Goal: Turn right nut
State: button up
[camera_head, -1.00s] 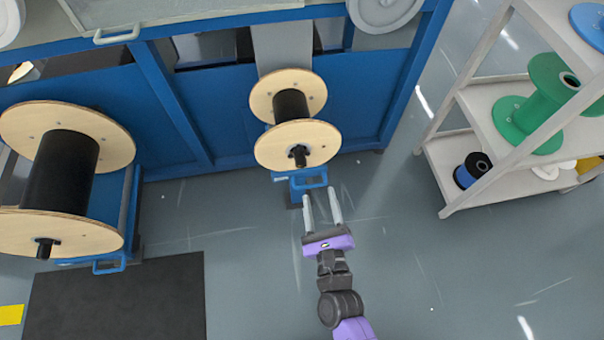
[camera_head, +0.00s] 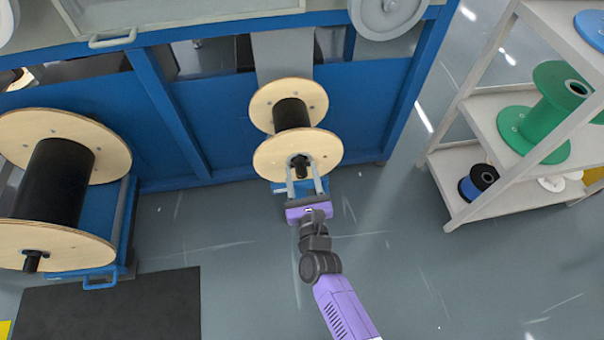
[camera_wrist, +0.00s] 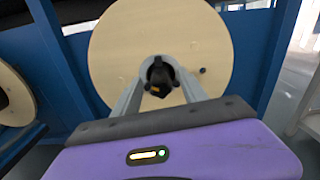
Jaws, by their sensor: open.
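The right nut (camera_head: 300,160) is a small black knobbed piece at the centre of the front wooden disc of the right spool (camera_head: 268,158). In the wrist view the nut (camera_wrist: 160,78) shows between and just beyond my two fingers, with a small orange mark on it. My gripper (camera_head: 304,178) is open, with one finger on each side of the nut. Whether the fingers touch it I cannot tell. The spool has a black core (camera_head: 291,114) between two pale discs.
A larger spool (camera_head: 45,240) with its own black nut (camera_head: 33,261) stands at the left. Blue machine frame (camera_head: 215,120) lies behind the right spool. A white shelf (camera_head: 490,178) with coloured reels stands at the right. The floor (camera_head: 410,270) between is clear.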

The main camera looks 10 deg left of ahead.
grip_shut()
